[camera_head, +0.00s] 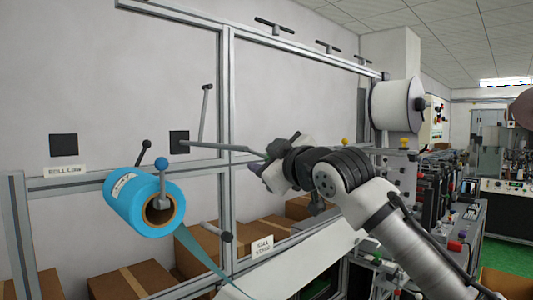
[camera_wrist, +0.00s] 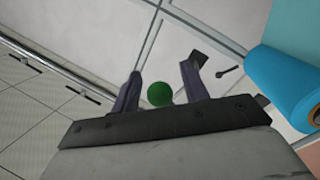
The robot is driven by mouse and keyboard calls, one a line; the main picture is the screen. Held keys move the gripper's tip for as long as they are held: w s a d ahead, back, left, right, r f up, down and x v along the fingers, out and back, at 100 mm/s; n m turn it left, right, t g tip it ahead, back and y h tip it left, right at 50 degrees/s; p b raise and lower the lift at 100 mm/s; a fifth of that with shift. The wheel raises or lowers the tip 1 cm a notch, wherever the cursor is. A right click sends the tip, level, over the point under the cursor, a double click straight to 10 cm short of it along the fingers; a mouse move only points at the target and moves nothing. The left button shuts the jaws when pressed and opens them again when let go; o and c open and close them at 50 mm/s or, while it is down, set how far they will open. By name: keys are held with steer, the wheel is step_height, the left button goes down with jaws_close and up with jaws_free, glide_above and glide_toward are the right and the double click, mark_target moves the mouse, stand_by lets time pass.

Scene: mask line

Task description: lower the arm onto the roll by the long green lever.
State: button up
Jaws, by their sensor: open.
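The blue roll (camera_head: 130,208) sits on a spindle at the left, its brown core facing me; it also shows at the right edge of the wrist view (camera_wrist: 290,85). A long grey rod (camera_head: 222,147) runs from near a black wall plate to my gripper (camera_head: 272,165) in the head view; its near end is hidden there. In the wrist view a green ball knob (camera_wrist: 159,94) lies between the two fingers of my open gripper (camera_wrist: 160,74). I cannot tell whether the fingers touch it. The arm to be lowered is not clearly distinguishable.
A white roll (camera_head: 392,105) and machinery are at the right, cardboard boxes (camera_head: 130,280) below.

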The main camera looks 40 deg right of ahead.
jaws_close()
stand_by(0.3)
